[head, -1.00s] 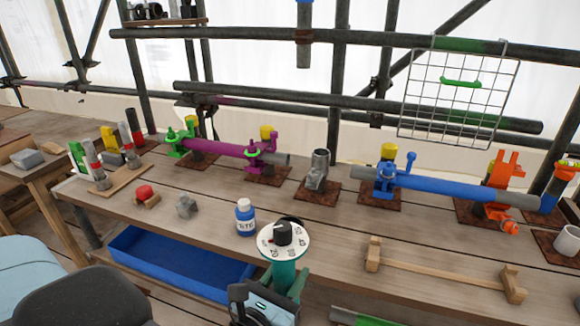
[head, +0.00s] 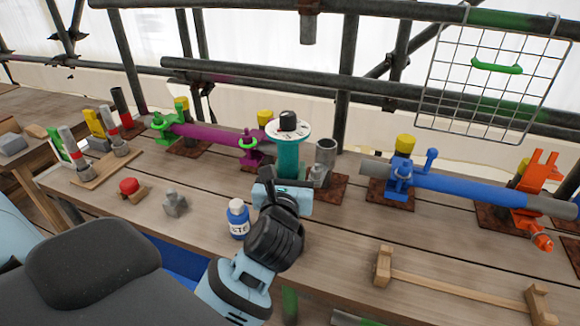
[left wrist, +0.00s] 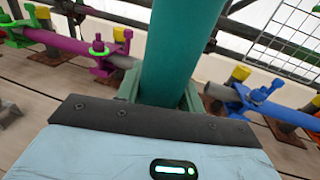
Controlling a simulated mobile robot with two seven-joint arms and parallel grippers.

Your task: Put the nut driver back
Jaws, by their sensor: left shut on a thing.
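The nut driver, with a teal body and a white numbered dial with a black knob on top, stands upright in my left gripper (head: 287,183). Its dial (head: 289,127) and teal body (head: 289,158) show above my jaws in the head view. In the left wrist view, the teal body (left wrist: 180,50) rises between the fingers of the left gripper (left wrist: 160,95), which are shut on it. Its lower end is hidden by the gripper and arm. It is held over the bench, left of a grey upright tube (head: 325,155). My right gripper is not in view.
A low wooden rest (head: 455,285) lies at the bench's front right. A blue-and-white bottle (head: 238,220) stands beside my arm. A wire grid panel (head: 490,80) hangs behind.

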